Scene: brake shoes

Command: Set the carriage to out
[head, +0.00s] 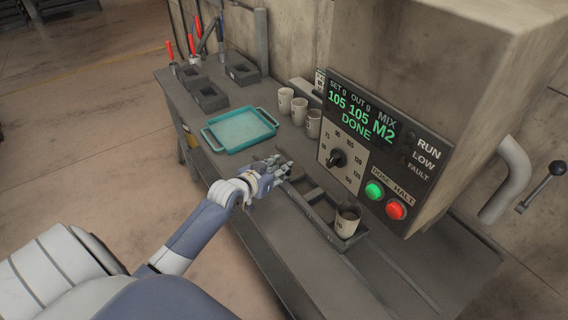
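A dark, low slide frame (300,207) runs along the bench in front of the dosing machine. What looks like its carriage (345,238) is at the right end, under the machine's front, with a dark-filled cup (347,219) standing upright in it. My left gripper (280,167) is over the left end of the frame, apart from the cup. Its fingers are small and overlap, so I cannot tell how far they are open or whether they touch the frame. My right gripper is out of view.
The machine panel (373,150) reads 105, 105, M2 and DONE, with a dial (337,158), green button (374,191) and red button (396,210). Several pale cups (285,100), a teal tray (240,143) and dark bins (210,97) stand behind. A ball-ended lever (557,168) is far right.

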